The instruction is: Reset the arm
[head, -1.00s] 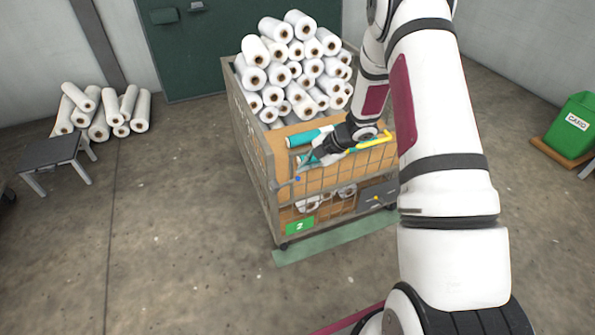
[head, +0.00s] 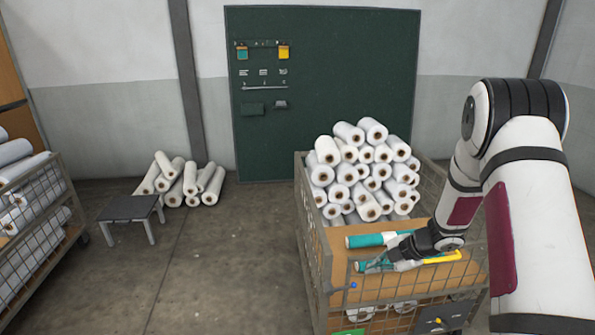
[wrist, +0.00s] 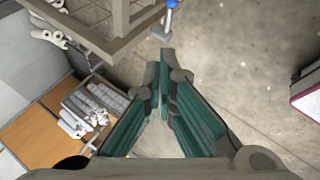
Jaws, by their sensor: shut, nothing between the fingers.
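My gripper (head: 376,263) is at the front left of the wheeled mesh cart (head: 316,240), above the cart's front rim. In the wrist view my gripper (wrist: 163,85) has its green fingers closed together at the tips, with nothing between them. The tips are beside a blue-ended lever (wrist: 171,10) on the cart's corner. My white arm (head: 530,200) reaches in from the right, bent at the elbow. It hides the cart's right side in the head view.
White rolls (head: 365,170) are piled in the cart. A small grey stool (head: 130,208) and loose rolls (head: 180,182) are by the back wall. Another cart (head: 40,235) stands left. The floor between is clear.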

